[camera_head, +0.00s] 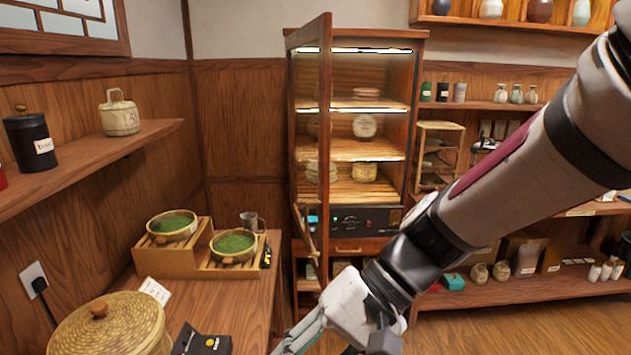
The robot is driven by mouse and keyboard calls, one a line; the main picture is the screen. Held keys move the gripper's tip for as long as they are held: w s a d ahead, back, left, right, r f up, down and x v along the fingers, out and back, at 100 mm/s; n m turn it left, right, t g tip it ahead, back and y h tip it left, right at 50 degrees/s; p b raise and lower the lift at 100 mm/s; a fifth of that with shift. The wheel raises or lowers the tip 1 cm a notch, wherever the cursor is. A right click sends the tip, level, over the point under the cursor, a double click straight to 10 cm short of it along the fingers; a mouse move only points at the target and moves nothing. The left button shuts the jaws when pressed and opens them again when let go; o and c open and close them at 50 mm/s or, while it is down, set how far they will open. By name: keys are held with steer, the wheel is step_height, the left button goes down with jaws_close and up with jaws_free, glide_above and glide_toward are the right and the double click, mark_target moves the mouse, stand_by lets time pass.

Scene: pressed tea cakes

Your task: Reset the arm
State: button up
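My arm comes in from the upper right and reaches down across the picture. My gripper (308,335) is at the bottom centre, beside the right edge of the wooden counter. Its fingers point down and left and are partly cut off by the lower edge, so I cannot tell whether it is open or shut. I see nothing clearly held in it. A tall wooden cabinet (420,120) stands behind it, with its door (325,150) swung open toward me. Pressed tea cakes (365,126) sit on its lit shelves.
The counter (220,300) at left holds two bowls of green tea (172,226) on a stepped wooden stand, a metal mug (250,221) and a lidded woven basket (108,330). Shelves with jars stand at right. Floor (500,330) is clear at lower right.

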steer(key=d+r+t+h+b, duration=0.1)
steer(key=d+r+t+h, duration=0.2)
steer(key=d, duration=0.7)
steer(key=d+r+t+h+b, duration=0.1)
steer(key=d+t+h, duration=0.4)
steer(key=d, duration=0.6)
steer(key=shift+w+d+r+t+h, duration=0.2)
steer(key=shift+w+r+t+h, duration=0.2)
steer(key=shift+r, duration=0.5)
